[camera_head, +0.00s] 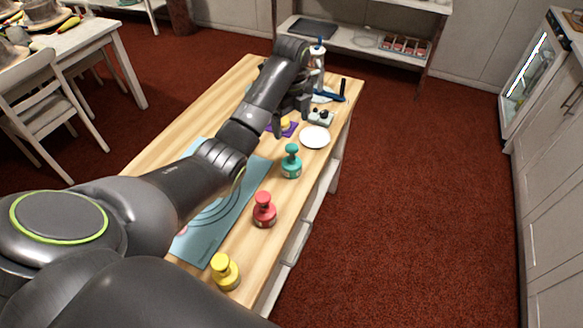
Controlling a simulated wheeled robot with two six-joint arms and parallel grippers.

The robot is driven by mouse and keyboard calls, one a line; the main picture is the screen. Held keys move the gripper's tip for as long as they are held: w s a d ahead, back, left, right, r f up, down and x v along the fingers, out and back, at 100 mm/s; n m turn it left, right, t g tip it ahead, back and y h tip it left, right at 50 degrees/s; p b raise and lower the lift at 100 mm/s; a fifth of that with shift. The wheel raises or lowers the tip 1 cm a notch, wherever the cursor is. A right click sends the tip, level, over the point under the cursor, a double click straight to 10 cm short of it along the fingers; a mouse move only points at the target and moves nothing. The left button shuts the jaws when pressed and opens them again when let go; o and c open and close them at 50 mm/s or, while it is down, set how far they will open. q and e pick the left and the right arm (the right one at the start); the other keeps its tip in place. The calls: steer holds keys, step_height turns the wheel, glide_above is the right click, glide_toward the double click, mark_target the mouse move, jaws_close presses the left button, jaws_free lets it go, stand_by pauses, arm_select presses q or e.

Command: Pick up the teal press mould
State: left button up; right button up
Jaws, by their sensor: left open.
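The teal press mould (291,163) stands upright on the wooden table, near its right long edge. It has a round knob on a wider base. My left gripper (288,121) is beyond it, farther up the table, with its fingers pointing down near a purple item (289,130) with a yellow top. The gripper is open and apart from the teal mould. The arm hides part of the table behind it. My right gripper is not in view.
A red press mould (264,211) and a yellow one (224,272) stand nearer along the same edge. A blue mat (203,238) lies to their left. A white plate (315,137), a bottle (318,58) and blue-handled tools (331,95) are farther up the table (160,143).

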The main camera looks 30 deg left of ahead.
mark_target(292, 147)
arm_select(q)
steer(key=f+b, duration=0.3)
steer(key=f, duration=0.1)
steer(key=f+b, duration=0.3)
steer(key=shift+w+f, duration=0.2)
steer(key=shift+f, duration=0.2)
step_height(292, 147, down, 2)
steer(key=shift+f, duration=0.15)
step_height(292, 147, down, 4)
steer(key=shift+f+p, duration=0.25)
steer(key=shift+p, duration=0.35)
steer(key=shift+f, duration=0.3)
steer(key=c, duration=1.2)
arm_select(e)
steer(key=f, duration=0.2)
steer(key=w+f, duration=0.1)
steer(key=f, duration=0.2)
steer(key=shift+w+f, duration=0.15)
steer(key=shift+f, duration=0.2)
arm_select(q)
steer(key=shift+o, duration=0.2)
steer(key=shift+r, duration=0.1)
